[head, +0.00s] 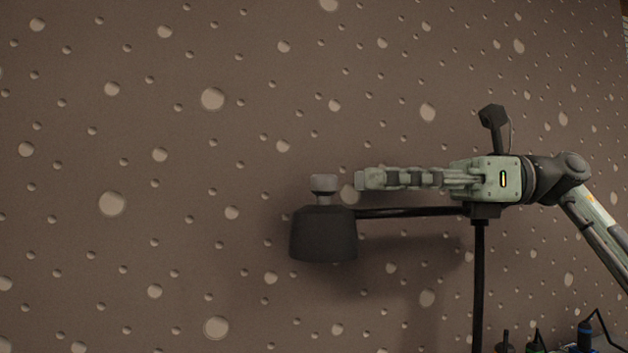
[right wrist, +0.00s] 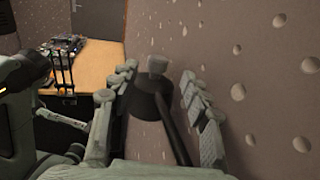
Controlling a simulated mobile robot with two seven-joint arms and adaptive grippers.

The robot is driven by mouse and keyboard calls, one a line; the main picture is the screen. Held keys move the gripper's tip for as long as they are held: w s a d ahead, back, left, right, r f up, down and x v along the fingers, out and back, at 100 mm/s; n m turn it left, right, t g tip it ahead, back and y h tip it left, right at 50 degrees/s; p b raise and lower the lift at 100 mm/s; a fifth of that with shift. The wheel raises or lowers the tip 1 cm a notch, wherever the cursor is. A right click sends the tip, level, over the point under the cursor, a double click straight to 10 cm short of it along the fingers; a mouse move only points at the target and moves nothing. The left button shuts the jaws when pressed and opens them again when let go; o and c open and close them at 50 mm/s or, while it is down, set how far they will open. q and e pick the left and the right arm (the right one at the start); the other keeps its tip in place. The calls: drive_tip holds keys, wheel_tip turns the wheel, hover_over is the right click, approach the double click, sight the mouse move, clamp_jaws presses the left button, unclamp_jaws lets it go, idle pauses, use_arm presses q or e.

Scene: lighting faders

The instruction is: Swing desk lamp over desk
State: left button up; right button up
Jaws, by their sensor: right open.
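The desk lamp has a dark shade (head: 323,238) with a light grey knob (head: 323,183) on top. Its thin black arm (head: 415,211) runs level to a black post (head: 480,290) on the right. My right gripper (head: 362,180) points left, just above the lamp arm and to the right of the knob. In the right wrist view, the right gripper (right wrist: 157,82) is open, its fingers apart. The shade (right wrist: 152,97) and knob (right wrist: 157,64) show between and beyond them. I cannot tell whether a finger touches the lamp. My left gripper is not in view.
A speckled brown wall (head: 150,120) stands behind the lamp. The right wrist view shows a wooden desk (right wrist: 100,68) with dark equipment on it, at the upper left. Small dark and blue items (head: 585,336) stand at the lower right of the head view.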

sight(323, 179)
drive_tip(key=a, duration=0.4)
drive_tip(key=a+p, duration=0.1)
drive_tip(key=a, duration=0.1)
drive_tip(key=shift+s+a+r, duration=0.1)
drive_tip(key=shift+s, duration=0.3)
drive_tip(key=shift+a, duration=0.5)
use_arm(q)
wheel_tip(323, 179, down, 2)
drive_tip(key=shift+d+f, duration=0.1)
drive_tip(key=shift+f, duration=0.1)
use_arm(e)
drive_tip(key=shift+c, duration=0.3)
clamp_jaws()
